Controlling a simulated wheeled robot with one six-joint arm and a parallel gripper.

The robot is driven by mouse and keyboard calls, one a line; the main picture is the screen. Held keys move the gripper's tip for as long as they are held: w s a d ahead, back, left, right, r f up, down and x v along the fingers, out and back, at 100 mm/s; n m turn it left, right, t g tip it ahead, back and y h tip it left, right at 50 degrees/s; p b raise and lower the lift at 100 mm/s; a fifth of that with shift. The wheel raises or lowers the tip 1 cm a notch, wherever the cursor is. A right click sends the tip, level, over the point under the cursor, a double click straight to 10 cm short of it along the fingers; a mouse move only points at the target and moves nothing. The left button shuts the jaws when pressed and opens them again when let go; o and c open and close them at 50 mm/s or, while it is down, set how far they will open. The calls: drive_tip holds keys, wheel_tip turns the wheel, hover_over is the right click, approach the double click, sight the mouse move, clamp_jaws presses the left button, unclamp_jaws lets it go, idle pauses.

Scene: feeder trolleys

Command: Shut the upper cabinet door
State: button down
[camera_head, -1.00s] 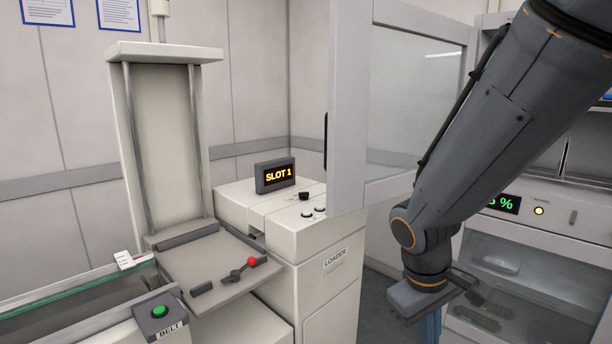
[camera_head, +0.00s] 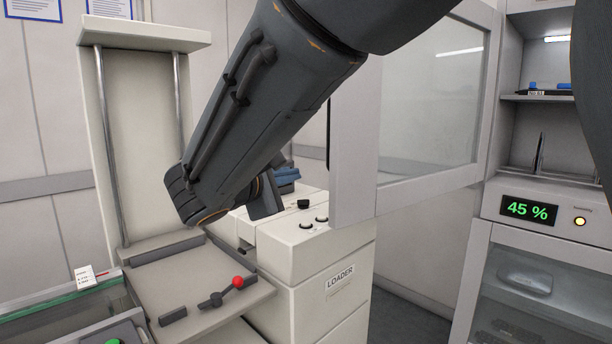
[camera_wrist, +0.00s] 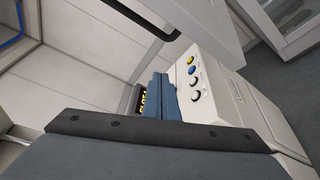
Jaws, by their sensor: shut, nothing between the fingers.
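The upper cabinet door (camera_head: 352,165) is a pale frame around a glass pane. It stands swung open, out from the upper cabinet (camera_head: 545,130) at right. A dark handle shows at its left edge in the head view; a dark bar (camera_wrist: 146,18), likely that handle, shows at the top of the wrist view. My gripper (camera_head: 287,178), with blue fingers, is just left of and below the door's free edge, over the loader. In the wrist view the fingers (camera_wrist: 160,97) are shut and empty, apart from the bar. My arm hides part of the door's top.
The loader (camera_head: 318,255) with knobs stands under my gripper; its slot display (camera_wrist: 141,99) is beside the fingers in the wrist view. A lower cabinet with a 45 % display (camera_head: 528,208) is at right. Open floor (camera_head: 405,315) lies between.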

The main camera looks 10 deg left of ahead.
drive_tip(key=w+d+p, duration=0.3)
drive_tip(key=w+d, duration=0.2)
drive_tip(key=shift+d+r, duration=0.2)
drive_tip(key=shift+r, duration=0.1)
drive_tip(key=shift+w+d, duration=0.15)
idle(0.3)
